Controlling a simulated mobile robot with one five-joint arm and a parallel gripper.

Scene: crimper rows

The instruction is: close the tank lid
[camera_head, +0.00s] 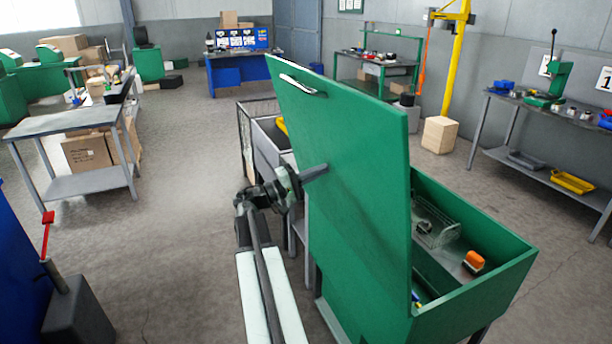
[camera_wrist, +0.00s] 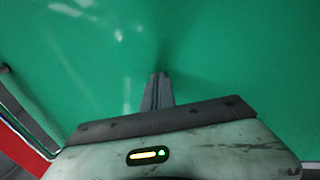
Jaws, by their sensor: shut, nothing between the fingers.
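The green tank lid (camera_head: 345,165) stands raised, nearly upright, along the left side of the open green tank (camera_head: 490,285). A light handle (camera_head: 297,84) sits near its top edge. My gripper (camera_head: 325,167) is shut and empty, with its fingertips at the lid's outer face, below the handle. In the wrist view the green lid (camera_wrist: 220,50) fills most of the picture, and the shut fingers (camera_wrist: 160,78) point at it. They look to be at or very near the surface; I cannot tell whether they touch.
Inside the tank are a wire basket (camera_head: 437,232) and an orange item (camera_head: 474,261). A grey-topped table (camera_head: 65,124) stands at the left, and a workbench (camera_head: 540,110) at the right. A red-handled lever (camera_head: 48,230) is at the lower left. Open floor lies left of my arm.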

